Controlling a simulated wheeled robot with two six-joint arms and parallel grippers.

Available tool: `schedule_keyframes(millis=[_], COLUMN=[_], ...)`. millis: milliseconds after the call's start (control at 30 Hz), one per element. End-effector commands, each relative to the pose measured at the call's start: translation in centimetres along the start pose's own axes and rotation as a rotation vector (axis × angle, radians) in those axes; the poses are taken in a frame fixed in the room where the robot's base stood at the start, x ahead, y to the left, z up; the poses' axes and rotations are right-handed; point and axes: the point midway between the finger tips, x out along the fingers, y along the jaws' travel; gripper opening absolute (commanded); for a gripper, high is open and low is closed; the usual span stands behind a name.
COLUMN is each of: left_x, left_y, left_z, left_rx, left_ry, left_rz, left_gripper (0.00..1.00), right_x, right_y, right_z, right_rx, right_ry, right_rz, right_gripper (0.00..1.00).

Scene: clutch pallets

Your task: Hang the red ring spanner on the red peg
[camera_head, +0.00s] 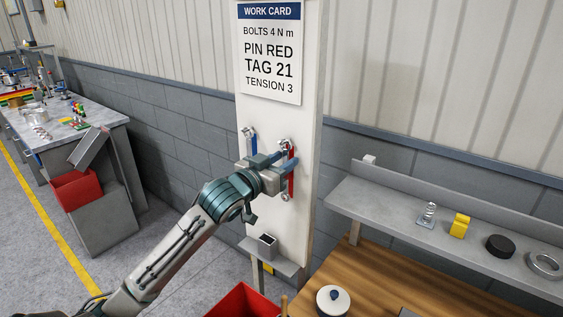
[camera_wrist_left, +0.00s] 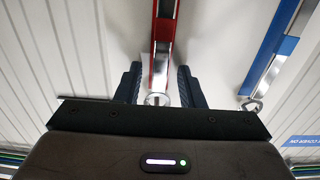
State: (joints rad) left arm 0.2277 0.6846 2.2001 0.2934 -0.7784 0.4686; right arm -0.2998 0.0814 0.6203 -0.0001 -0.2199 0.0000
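The red ring spanner (camera_head: 291,182) hangs upright against the white panel, its upper ring (camera_head: 287,145) at a peg there. I cannot make out the peg's colour, and the spanner's middle is partly behind my gripper. My left gripper (camera_head: 284,165) is at the panel beside the spanner. In the left wrist view the red spanner (camera_wrist_left: 162,50) runs between the two spread fingers, with a gap visible on each side. One metal ring end shows low between them. My right gripper is in neither view.
A blue spanner (camera_head: 253,142) hangs on the panel left of the red one. The work card (camera_head: 269,50) is above. A small ledge with a grey holder (camera_head: 267,246) is below. A red bin (camera_head: 243,302) and a wooden bench (camera_head: 375,275) stand in front; a shelf (camera_head: 390,207) is at right.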

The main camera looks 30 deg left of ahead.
Motion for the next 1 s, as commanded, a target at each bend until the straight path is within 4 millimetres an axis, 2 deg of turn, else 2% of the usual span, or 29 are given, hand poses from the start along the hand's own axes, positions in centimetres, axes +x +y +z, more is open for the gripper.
schedule_keyframes(millis=[433,1000], left_x=[-0.6,-6.1], left_y=[-0.1,-0.2], left_z=[0.1,0.2], left_rx=[0.004,0.008], left_ry=[-0.002,-0.003], left_rz=[-0.002,-0.004], left_gripper=[0.39,0.39], right_x=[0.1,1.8], right_y=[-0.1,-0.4], right_z=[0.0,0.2], right_rx=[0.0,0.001], right_ry=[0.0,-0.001], right_rz=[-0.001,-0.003], right_gripper=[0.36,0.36])
